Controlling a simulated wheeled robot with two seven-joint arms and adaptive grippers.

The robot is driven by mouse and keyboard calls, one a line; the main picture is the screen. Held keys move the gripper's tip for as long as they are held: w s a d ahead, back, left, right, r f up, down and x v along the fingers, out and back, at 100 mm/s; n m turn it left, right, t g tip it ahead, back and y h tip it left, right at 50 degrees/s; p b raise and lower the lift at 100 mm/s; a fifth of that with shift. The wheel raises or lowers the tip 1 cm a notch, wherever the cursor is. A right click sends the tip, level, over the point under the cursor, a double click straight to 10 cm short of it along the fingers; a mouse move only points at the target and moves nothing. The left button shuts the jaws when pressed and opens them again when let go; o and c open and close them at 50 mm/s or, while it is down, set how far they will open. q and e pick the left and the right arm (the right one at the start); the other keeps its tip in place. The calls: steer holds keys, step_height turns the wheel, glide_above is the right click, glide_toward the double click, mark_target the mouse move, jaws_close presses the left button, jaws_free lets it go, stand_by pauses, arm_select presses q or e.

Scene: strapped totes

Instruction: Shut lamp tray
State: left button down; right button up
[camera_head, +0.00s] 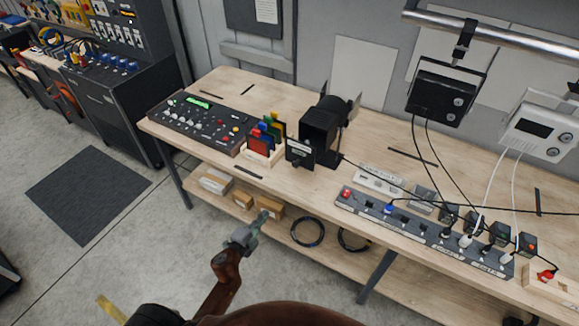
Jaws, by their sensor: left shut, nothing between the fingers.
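A black lamp (319,128) with a boxy housing stands on the wooden bench near its middle. A black square plate with a pale label (300,151) sits at the lamp's lower left side, low over the bench top. It looks like the front of the lamp tray, standing out from the housing. I cannot tell how far out it is. My left gripper (265,216) is shut and empty, in front of the bench at the lower shelf in the picture, below and left of the lamp and apart from it. My right gripper is not in view.
A wooden rack of coloured frames (262,152) stands close left of the lamp, beside a control mixer (203,121). A long grey power strip (425,232) with plugs and cables lies to the right. Boxes (216,181) and coiled cables (307,232) lie on the lower shelf.

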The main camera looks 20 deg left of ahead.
mark_target(294, 165)
arm_select(q)
steer(key=w+d+r+m+t+h, duration=0.1)
steer(key=d+r+m+t, duration=0.2)
steer(key=r, duration=1.2)
steer(key=shift+m+g, duration=0.3)
steer(key=shift+m, duration=0.2)
steer(key=w, duration=0.4)
steer(key=w+d+p, duration=0.1)
steer(key=w, duration=0.3)
steer(key=w+p, duration=0.1)
steer(key=w, duration=0.3)
steer(key=shift+w+d+f, duration=0.2)
steer(key=shift+w+f, duration=0.1)
steer(key=shift+w, duration=0.05)
steer(key=shift+w+d, duration=0.1)
steer(key=shift+w, duration=0.55)
